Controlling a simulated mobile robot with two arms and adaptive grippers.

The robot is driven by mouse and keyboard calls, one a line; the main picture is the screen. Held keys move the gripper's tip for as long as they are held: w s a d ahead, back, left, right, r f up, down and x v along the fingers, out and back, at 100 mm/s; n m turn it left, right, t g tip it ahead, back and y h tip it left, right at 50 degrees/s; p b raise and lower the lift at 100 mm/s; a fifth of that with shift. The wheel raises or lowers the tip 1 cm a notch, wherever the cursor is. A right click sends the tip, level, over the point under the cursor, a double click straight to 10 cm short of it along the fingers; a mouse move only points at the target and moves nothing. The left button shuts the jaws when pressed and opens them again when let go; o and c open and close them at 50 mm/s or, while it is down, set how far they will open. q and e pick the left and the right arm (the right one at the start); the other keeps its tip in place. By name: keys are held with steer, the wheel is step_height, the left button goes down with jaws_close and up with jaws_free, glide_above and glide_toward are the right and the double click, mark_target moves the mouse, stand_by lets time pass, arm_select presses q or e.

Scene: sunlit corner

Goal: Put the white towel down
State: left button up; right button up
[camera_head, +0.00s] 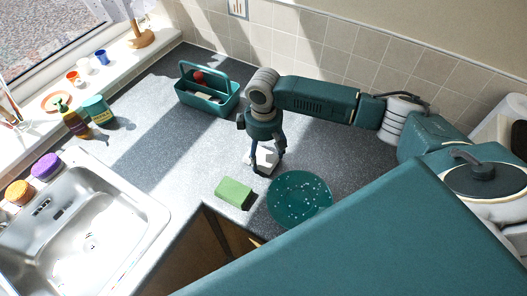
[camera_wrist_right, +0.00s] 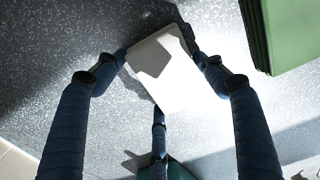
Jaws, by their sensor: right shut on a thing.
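The white towel (camera_head: 265,159) is a small folded square. It is between the fingers of my right gripper (camera_head: 262,168), low over the grey speckled counter (camera_head: 150,125). In the right wrist view the towel (camera_wrist_right: 175,85) lies flat between dark blue fingers, with a shadow across its upper part. The fingers are shut on its edges. I cannot tell whether its underside touches the counter. My left gripper is not in view.
A green block (camera_head: 234,192) lies just left of and in front of the towel. A speckled teal plate (camera_head: 300,201) is at front right. A teal caddy (camera_head: 207,98) stands behind left; the sink (camera_head: 90,232) is at left. Counter between caddy and block is clear.

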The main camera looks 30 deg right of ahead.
mark_target(263, 153)
steer(key=o, duration=1)
step_height(263, 153, up, 12)
steer(key=b, duration=0.3)
steer(key=shift+b, duration=0.3)
